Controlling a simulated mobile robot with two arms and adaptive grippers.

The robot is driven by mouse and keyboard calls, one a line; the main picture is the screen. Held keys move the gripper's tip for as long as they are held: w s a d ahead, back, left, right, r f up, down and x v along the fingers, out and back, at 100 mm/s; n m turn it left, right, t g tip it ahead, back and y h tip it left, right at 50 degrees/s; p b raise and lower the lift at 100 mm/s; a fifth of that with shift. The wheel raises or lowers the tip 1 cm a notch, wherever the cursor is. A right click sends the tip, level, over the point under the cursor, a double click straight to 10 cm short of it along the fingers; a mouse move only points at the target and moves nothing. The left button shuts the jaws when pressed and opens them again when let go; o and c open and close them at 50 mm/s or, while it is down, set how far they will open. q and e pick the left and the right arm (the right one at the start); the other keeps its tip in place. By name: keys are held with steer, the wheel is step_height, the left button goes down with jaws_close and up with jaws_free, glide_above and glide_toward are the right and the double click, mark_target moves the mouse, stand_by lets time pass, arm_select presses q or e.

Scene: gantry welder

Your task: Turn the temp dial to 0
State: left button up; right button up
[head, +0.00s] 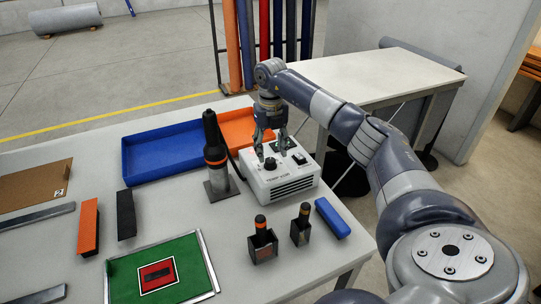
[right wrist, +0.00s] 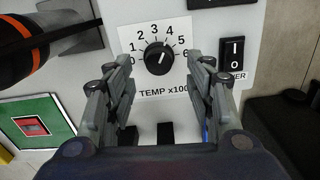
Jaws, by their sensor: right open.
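The temp dial (right wrist: 159,58) is a round black knob on a white plate numbered 0 to 6, labelled TEMP x100. Its pale mark seems to point up and slightly right, near the 4. In the head view the dial (head: 270,163) sits on top of the white control box (head: 290,186). My right gripper (right wrist: 164,82) is open, with one finger on each side of the lower dial area in the wrist picture. I cannot tell whether a finger touches the knob. In the head view the right gripper (head: 270,150) is just above the box. My left gripper is not in view.
A power switch (right wrist: 233,54) is right of the dial. A black torch with an orange band (head: 213,150) stands left of the box. Blue (head: 135,160) and orange bins lie behind it. Two small holders and a blue block (head: 332,218) are in front.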

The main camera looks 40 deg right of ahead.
mark_target(271, 160)
steer(key=shift+f+p, duration=0.35)
steer(key=shift+f, duration=1.55)
steer(key=c, duration=1.1)
steer(key=shift+o, duration=0.2)
